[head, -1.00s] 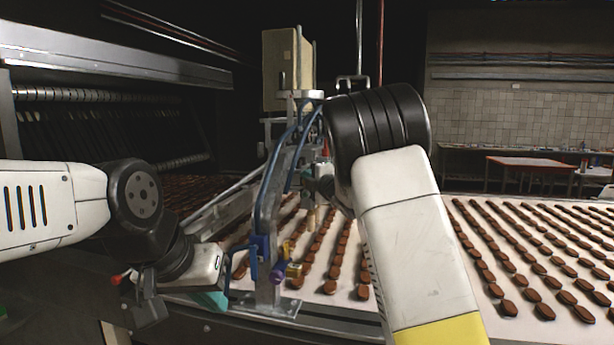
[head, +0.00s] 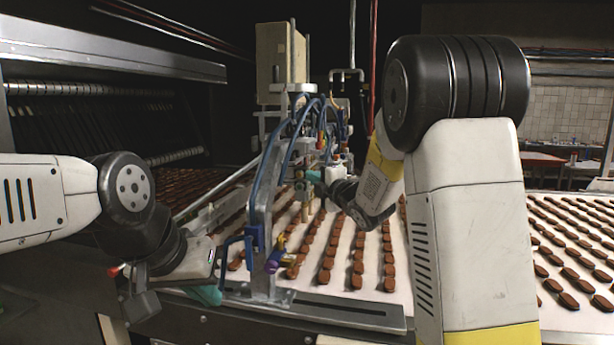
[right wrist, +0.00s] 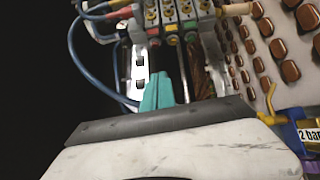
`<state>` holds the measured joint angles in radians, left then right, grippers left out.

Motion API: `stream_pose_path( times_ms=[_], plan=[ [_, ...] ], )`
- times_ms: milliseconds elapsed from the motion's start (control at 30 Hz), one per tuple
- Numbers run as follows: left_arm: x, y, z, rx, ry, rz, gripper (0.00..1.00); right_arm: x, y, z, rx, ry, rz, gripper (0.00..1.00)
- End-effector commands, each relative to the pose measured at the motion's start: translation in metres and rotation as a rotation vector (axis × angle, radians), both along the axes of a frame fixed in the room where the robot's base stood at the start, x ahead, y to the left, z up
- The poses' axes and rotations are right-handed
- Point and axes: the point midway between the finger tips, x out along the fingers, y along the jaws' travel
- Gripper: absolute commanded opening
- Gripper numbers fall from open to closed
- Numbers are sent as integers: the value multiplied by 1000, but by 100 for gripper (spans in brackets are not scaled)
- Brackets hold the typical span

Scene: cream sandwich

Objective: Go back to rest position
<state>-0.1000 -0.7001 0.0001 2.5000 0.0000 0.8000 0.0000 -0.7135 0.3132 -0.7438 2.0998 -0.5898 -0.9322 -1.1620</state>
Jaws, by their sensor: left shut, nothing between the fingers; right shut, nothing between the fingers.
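My left gripper (head: 208,295) has teal fingers and hangs low at the left, over the front edge of the machine and left of the metal upright (head: 265,215). Its fingers are partly hidden, and I see nothing held in it. My right arm reaches up and over the conveyor. My right gripper (head: 313,177) is beside the machine's nozzle block, with its teal fingertips partly hidden among the parts. In the right wrist view its teal fingers (right wrist: 160,92) are together and empty, below the block of coloured fittings (right wrist: 172,15).
The conveyor (head: 340,255) carries rows of brown biscuits (head: 327,277). Blue hoses (head: 272,165) and a blue clamp (head: 238,255) are close to my arms. A cream box (head: 281,60) tops the machine. A red table (head: 540,158) stands far back right.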

Motion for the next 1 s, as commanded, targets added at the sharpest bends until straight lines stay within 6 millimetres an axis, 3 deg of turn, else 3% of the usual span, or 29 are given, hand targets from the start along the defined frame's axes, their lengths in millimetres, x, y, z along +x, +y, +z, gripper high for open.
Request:
stream_pose_path(
  times_ms=[500, 667, 767, 867, 1000],
  plan=[
    [0, 0, 0, 0, 0, 0, 0, -1, -1, 0, 2, 1, -1, 0],
    [0, 0, 0, 0, 0, 0, 0, -5, -25, 1, 96, 86, -64, 0],
    [0, 0, 0, 0, 0, 0, 0, -19, -58, -4, 255, 233, -161, 0],
    [0, 0, 0, 0, 0, 0, 0, -48, -91, -13, 463, 419, -272, 0],
    [0, 0, 0, 0, 0, 0, 0, -107, -118, -29, 741, 676, -416, 0]
  ],
)
